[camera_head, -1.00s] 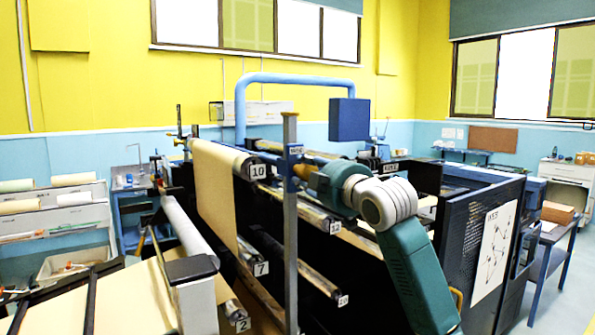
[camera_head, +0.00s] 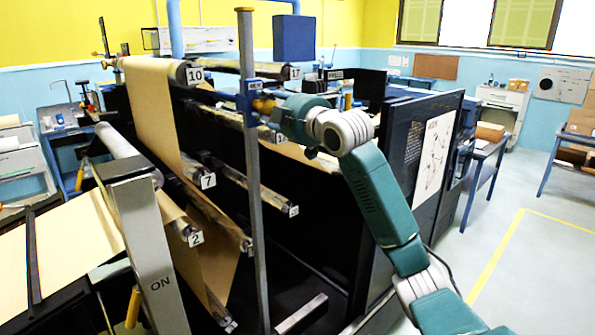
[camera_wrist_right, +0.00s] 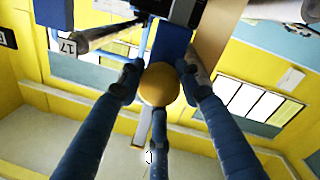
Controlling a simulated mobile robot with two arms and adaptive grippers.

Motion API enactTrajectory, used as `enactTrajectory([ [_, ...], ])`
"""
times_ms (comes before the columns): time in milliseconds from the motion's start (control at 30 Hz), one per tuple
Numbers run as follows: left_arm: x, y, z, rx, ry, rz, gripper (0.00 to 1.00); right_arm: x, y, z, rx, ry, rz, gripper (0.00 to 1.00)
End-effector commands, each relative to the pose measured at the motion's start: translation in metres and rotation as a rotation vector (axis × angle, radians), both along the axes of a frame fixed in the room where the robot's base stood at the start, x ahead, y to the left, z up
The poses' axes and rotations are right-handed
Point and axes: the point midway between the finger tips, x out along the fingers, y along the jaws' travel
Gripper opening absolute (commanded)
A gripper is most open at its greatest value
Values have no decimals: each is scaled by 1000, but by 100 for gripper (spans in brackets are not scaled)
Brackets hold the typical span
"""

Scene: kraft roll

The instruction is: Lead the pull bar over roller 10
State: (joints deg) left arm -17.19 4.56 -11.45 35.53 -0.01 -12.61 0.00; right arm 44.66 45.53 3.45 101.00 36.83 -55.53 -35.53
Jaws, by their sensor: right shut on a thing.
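Roller 10, with its number plate (camera_head: 194,76), is at the upper left of the machine in the head view. Brown kraft paper (camera_head: 150,105) hangs down from its top. My right gripper (camera_head: 268,105) is right of roller 10, against a grey upright post (camera_head: 252,180). It is shut on an orange knob or handle (camera_head: 262,105) beside the blue bracket (camera_head: 250,92) on that post. In the right wrist view, the blue fingers close around the round orange end (camera_wrist_right: 159,84). I cannot tell how far the pull bar extends behind it. My left gripper is out of view.
Roller 7 (camera_head: 208,181) and roller 2 (camera_head: 195,239) lie below roller 10. A roller marked 17 (camera_head: 294,73) is behind my gripper. A dark guard panel (camera_head: 425,180) stands right of the machine. Open floor (camera_head: 530,270) lies at the far right.

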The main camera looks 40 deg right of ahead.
Motion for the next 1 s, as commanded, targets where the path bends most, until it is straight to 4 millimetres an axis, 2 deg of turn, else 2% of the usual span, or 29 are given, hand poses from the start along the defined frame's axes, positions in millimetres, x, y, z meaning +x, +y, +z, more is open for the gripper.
enactTrajectory([
  [33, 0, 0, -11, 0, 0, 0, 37, 0, -7, -16, 0, 6, -5, 0],
  [1000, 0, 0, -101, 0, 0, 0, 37, 3, -85, -149, -1, 7, -4, 0],
])
